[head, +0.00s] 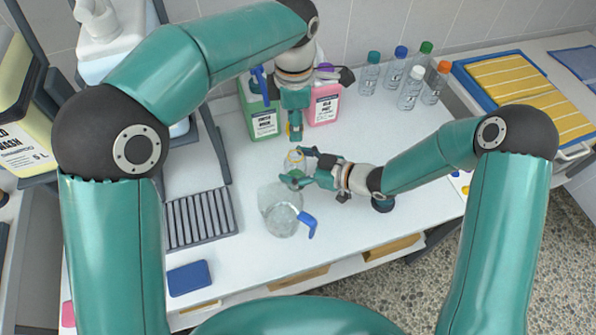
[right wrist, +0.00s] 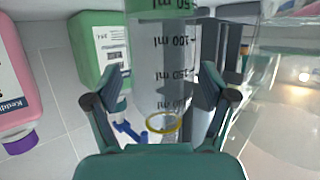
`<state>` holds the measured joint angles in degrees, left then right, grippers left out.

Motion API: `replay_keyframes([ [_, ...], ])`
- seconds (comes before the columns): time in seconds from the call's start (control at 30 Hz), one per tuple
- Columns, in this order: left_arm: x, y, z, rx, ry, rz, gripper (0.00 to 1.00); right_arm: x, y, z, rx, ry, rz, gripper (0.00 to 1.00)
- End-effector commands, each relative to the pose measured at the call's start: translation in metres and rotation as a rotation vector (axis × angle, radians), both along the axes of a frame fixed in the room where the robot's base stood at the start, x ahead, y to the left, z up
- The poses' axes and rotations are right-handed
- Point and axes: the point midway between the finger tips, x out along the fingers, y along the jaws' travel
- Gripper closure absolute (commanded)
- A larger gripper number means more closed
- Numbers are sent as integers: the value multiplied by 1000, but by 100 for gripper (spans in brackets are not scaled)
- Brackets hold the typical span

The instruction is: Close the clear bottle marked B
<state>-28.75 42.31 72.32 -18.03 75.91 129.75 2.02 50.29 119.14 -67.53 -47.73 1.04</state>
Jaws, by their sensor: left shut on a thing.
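A clear bottle (head: 291,168) with a yellow ring at its neck stands at the middle of the white worktop, open at the top. The right wrist view shows the bottle (right wrist: 165,70) upside down, with ml marks, some green liquid and the yellow neck ring (right wrist: 163,123). No letter B is readable. My left gripper (head: 294,136) points down just above the bottle's neck. It is shut on a small yellow-orange cap (head: 293,129), mostly hidden by the fingers.
A clear jug (head: 281,213) with a blue handle stands just in front. Green (head: 262,121) and pink (head: 325,106) containers stand behind. Several capped clear bottles (head: 411,88) stand at back right. A dark rack (head: 200,218) and blue block (head: 190,278) lie left.

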Motion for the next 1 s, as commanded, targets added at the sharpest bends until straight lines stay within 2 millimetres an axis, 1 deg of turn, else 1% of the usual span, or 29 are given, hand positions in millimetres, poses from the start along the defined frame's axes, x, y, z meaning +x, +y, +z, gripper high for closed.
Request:
replay_keyframes([
  [0.03, 0, 0, 0, 0, 0, 0, 73, 0, 0, 0, 0, 0, 0, 31],
  [0.27, 0, 0, 0, 0, 0, -1, 73, 0, 0, 0, 0, 0, 0, 69],
  [0.3, 0, 0, 0, 0, 0, -1, 73, 0, -1, 0, 0, 0, -1, 76],
  [0.37, 0, 0, 0, 0, 0, -1, 73, 0, -1, 0, 0, 0, -1, 86],
  [0.4, 0, 0, 0, 0, 0, -1, 73, 0, -1, 0, 0, 0, -1, 93],
  [0.43, 0, -1, 0, 0, 0, -1, 73, 0, -1, 0, 0, 0, -1, 98],
  [0.47, 0, -1, 0, 0, 0, -1, 73, 0, -1, 0, 0, 0, -1, 100],
  [0.57, 0, -1, -1, 0, 0, -1, 73, 0, -1, 0, 0, 1, -1, 100],
  [0.63, 0, -1, -6, 1, 2, -1, 73, 0, -1, 0, 0, 1, -1, 100],
  [0.9, -1, -2, -42, 3, 4, -3, 73, 0, -1, 0, 0, 0, -2, 100],
  [1.0, 0, -3, -48, 1, 1, -3, 73, 0, -1, 0, 0, 0, -2, 100],
])
